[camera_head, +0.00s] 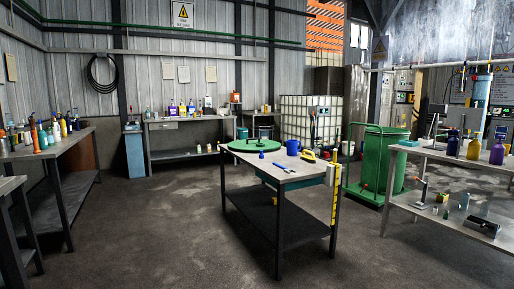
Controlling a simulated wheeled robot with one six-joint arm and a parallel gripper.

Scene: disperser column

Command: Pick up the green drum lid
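The green drum lid (255,145) is a flat green disc lying on the far left part of the top of the middle workbench (277,168). Small raised parts show on its top, too small to make out. A green drum (384,160) stands on a green wheeled frame to the right, behind the bench. My gripper is not in view, and nothing is seen touching the lid.
A blue mug (293,147), a small dark blue item (262,154), a blue tool (284,167) and a yellow tool (309,156) share the bench top. Benches with bottles stand left (45,155) and right (462,158). The floor (160,220) left of the middle bench is clear.

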